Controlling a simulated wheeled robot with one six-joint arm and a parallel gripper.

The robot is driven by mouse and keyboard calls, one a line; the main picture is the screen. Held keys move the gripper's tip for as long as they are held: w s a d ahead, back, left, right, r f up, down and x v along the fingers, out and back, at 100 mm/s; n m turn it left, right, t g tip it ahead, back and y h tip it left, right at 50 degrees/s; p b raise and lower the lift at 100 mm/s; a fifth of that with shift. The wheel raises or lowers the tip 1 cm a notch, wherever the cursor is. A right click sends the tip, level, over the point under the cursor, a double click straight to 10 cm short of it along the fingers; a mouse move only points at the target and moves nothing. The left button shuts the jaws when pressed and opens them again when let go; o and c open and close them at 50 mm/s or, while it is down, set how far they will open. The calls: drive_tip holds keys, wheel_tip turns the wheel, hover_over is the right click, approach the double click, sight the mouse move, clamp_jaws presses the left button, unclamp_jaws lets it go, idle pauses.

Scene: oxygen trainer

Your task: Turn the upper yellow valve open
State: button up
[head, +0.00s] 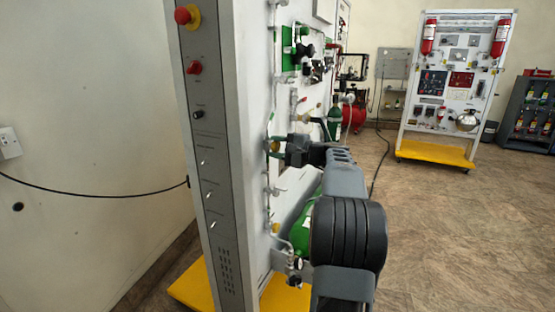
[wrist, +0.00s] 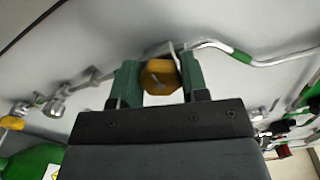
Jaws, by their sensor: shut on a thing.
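The upper yellow valve (wrist: 160,77) is a small yellow knob on the panel's pipework. In the wrist view it sits between the two green fingers of my gripper (wrist: 158,82), which is shut on it. In the head view my gripper (head: 284,150) reaches the panel's face from the right, and a bit of the upper yellow valve (head: 274,146) shows at its tip. A lower yellow valve (head: 275,229) sits below it on the panel, and it also shows at the left edge of the wrist view (wrist: 12,123).
The trainer panel (head: 222,150) stands upright on a yellow base (head: 285,296). Thin pipes (wrist: 235,50) and fittings run close around my gripper. A green cylinder (head: 303,232) stands low beside my arm. Open floor (head: 450,220) lies to the right.

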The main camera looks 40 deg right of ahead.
drive_tip(key=n+b, duration=0.4)
drive_tip(key=b, duration=0.1)
drive_tip(key=shift+f+n, duration=0.3)
drive_tip(key=shift+f, duration=0.1)
drive_tip(key=n+b, duration=0.4)
drive_tip(key=shift+n, duration=0.3)
drive_tip(key=n+b, duration=0.3)
drive_tip(key=n, duration=0.1)
drive_tip(key=shift+d+n, duration=0.1)
drive_tip(key=shift+n, duration=0.2)
drive_tip(key=shift+w+n+b, duration=0.1)
drive_tip(key=shift+n+b, duration=0.75)
drive_tip(key=shift+n, duration=0.95)
drive_tip(key=shift+r, duration=0.1)
drive_tip(key=o, duration=0.9)
drive_tip(key=shift+o, duration=0.2)
drive_tip(key=shift+d, duration=0.1)
